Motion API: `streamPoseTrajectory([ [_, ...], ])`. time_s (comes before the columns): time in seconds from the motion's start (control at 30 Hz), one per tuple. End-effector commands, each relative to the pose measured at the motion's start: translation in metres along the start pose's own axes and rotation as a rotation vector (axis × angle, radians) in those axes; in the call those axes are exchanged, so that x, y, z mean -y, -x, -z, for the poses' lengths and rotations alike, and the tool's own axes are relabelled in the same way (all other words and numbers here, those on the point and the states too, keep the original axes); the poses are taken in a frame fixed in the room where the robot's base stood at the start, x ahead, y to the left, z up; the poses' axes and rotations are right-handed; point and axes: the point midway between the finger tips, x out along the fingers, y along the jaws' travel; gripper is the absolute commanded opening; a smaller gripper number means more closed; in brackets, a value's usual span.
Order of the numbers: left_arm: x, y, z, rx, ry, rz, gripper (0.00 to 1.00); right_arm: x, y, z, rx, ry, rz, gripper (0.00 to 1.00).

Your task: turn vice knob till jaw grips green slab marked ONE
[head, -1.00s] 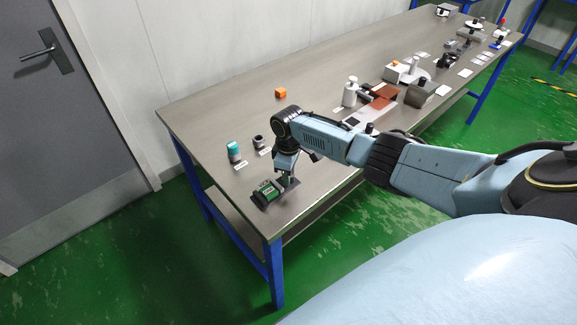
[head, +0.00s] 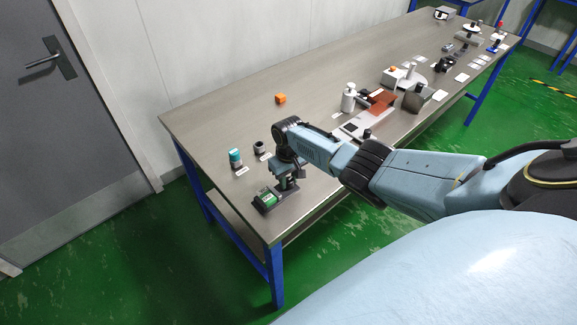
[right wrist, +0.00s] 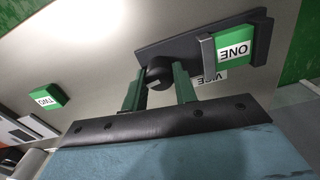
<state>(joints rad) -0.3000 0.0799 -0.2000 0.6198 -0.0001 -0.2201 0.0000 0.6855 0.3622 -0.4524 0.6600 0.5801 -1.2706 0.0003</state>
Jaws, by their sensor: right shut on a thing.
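The dark vice (head: 262,208) stands near the table's front left corner, and in the right wrist view its black bed (right wrist: 185,48) runs across the top. The green slab marked ONE (right wrist: 235,42) sits between its dark jaws; it also shows in the head view (head: 268,199). Whether both jaws touch it I cannot tell. My right gripper (right wrist: 160,80) is shut on the vice's round black knob (right wrist: 158,70), one finger on each side. In the head view my right gripper (head: 289,184) is right behind the slab. My left gripper is out of view.
A green slab marked TWO (right wrist: 42,98) lies apart on the table. A teal-topped container (head: 235,157) and a small dark cup (head: 259,147) stand behind the vice. An orange cube (head: 281,98) lies farther back. Bottles and fixtures line the table (head: 215,120) to the right.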

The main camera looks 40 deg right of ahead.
Motion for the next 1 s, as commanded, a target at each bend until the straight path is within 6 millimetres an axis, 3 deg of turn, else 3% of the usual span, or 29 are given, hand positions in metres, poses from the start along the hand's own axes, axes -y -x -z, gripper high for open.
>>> streamPoseTrajectory([
  [0.47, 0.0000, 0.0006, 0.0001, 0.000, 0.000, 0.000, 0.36, 0.0000, 0.0001, 0.0000, 0.000, -0.014, 0.000, 0.05],
  [0.5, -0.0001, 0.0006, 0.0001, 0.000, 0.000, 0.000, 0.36, 0.0000, 0.0001, 0.0001, 0.000, -0.013, 0.000, 0.32],
  [0.63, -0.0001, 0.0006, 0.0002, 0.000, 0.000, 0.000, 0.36, 0.0000, 0.0002, 0.0001, 0.000, -0.013, 0.000, 0.49],
  [1.0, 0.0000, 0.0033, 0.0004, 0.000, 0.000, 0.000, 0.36, -0.0003, 0.0048, 0.0003, -0.001, -0.012, 0.000, 0.50],
])
